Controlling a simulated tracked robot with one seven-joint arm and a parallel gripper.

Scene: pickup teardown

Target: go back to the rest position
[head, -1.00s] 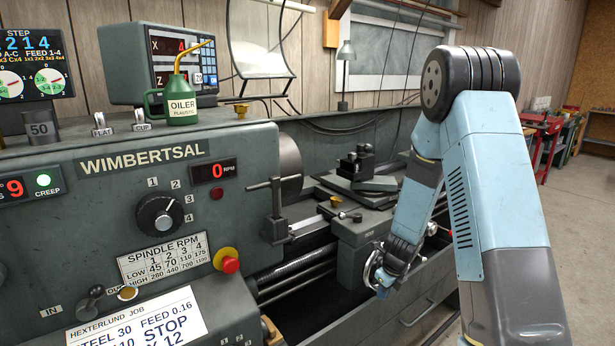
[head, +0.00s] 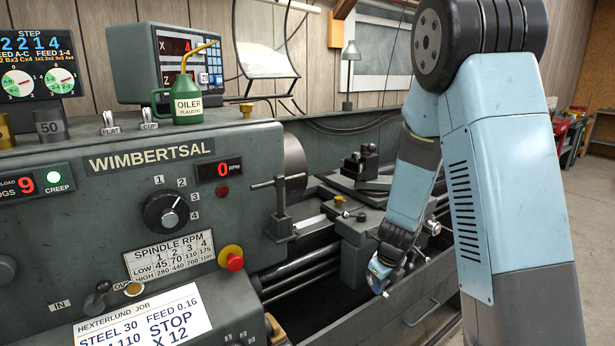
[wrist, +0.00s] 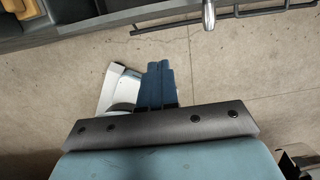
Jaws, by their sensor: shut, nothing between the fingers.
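My gripper (head: 380,283) hangs in front of the lathe at the right of its headstock, below the carriage, at the end of my blue arm. In the wrist view its two blue fingers (wrist: 158,84) lie side by side, shut, with nothing between them. They point over bare floor, near a pale object partly hidden behind them. The gripper appears clear of the lathe, though the head view does not settle its exact distance from the tray front.
The grey lathe (head: 120,215) fills the left and middle. A green oiler (head: 187,108) stands on its headstock. The carriage (head: 365,222) is close behind my arm. A drawer handle (head: 420,312) shows low on the front. Open floor (head: 590,215) lies to the right.

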